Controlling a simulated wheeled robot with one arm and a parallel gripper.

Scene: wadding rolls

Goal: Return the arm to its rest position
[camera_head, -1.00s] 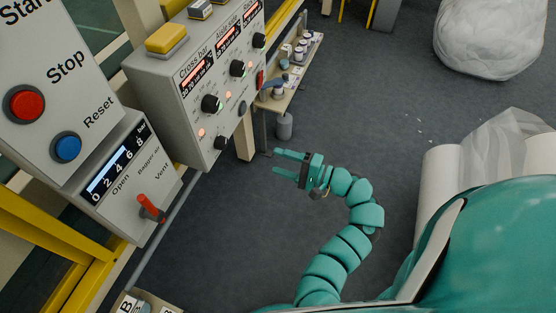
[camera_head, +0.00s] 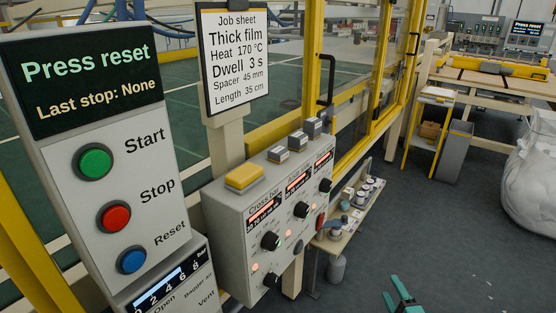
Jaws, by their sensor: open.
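My gripper (camera_head: 396,294) shows at the bottom edge of the head view, right of centre. Its two teal fingers are apart with nothing between them. It is over the grey floor, to the right of the control box and clear of it. The rest of my arm is below the picture and hidden.
The control box (camera_head: 232,240) with knobs and a yellow button stands left of my gripper. A panel (camera_head: 65,160) with green, red and blue buttons is at far left. A small shelf (camera_head: 340,240) holds jars. A white bag (camera_head: 530,180) stands at right. The floor (camera_head: 440,235) between is clear.

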